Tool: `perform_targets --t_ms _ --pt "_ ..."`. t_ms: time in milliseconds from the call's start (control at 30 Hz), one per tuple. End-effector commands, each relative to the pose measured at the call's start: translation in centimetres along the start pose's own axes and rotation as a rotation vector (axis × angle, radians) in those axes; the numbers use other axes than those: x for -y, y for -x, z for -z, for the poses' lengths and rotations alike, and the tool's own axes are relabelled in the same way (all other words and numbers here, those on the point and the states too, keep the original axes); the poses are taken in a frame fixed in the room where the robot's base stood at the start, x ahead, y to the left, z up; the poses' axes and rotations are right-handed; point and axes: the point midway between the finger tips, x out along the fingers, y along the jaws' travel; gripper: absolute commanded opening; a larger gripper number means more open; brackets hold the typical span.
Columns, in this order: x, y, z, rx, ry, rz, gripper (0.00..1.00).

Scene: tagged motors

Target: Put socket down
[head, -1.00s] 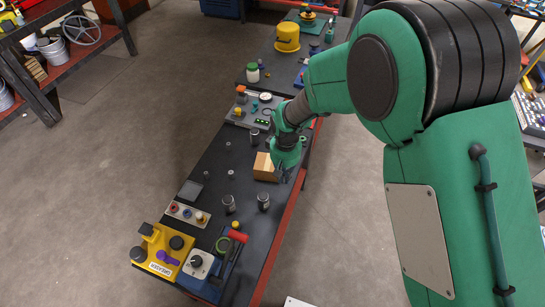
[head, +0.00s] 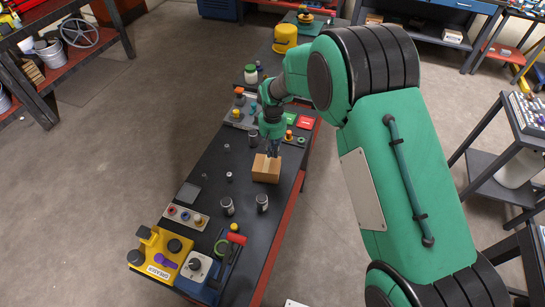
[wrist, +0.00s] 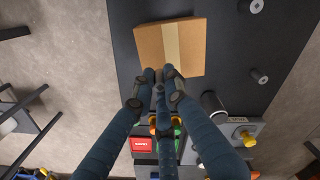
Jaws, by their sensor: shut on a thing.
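My gripper (head: 273,150) is over the dark workbench, at the far edge of the cardboard box. In the wrist view its blue fingers (wrist: 160,80) are closed together beside the box. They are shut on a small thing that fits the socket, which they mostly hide. I cannot tell how far it is above the bench. Other metal sockets stand upright on the bench: two larger ones (head: 227,206) (head: 262,203) nearer, one (head: 253,138) left of my gripper, and small ones such as this one (head: 228,176).
The closed cardboard box (head: 266,170) is right by my fingers. A yellow machine (head: 160,251) and a red-handled tool (head: 237,238) are at the near end. A grey tray of parts (head: 240,114) and a red box (head: 304,122) lie beyond. The bench's middle left is mostly clear.

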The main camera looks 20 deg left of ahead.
Motion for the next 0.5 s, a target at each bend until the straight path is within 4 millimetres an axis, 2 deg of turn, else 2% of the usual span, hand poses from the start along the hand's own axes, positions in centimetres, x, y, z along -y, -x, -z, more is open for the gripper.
perform_targets --t_ms 367,500 --pt "0.0 -0.1 0.1 0.001 0.0 0.0 0.0" --pt "0.0 -1.1 0.1 0.002 0.0 0.0 0.0"
